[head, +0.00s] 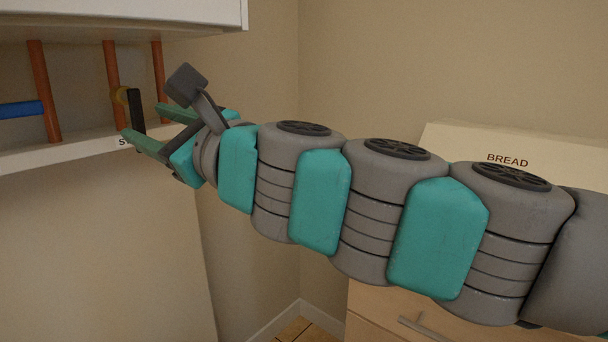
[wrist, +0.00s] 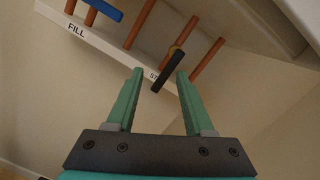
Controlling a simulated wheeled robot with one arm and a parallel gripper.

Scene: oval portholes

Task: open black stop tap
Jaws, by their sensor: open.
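The black stop tap has a black lever handle (head: 135,105) on a brass-coloured body at a copper pipe. In the wrist view the black handle (wrist: 168,72) lies slanted between the tips of my gripper, with the brass part (wrist: 174,50) behind its upper end. My gripper (head: 142,124) is open, its two green fingers pointing at the tap; it also shows in the wrist view (wrist: 157,78). The fingers are apart on either side of the handle; I cannot tell whether either touches it. The label below the tap is partly hidden by a finger, with "S" showing in the head view.
A blue lever handle (head: 20,108) sits on another copper pipe to the left, above a "FILL" label (wrist: 76,29). The white shelf edge (head: 60,155) runs below the pipes and a white cabinet (head: 180,15) hangs above. A bread box (head: 480,150) stands at right.

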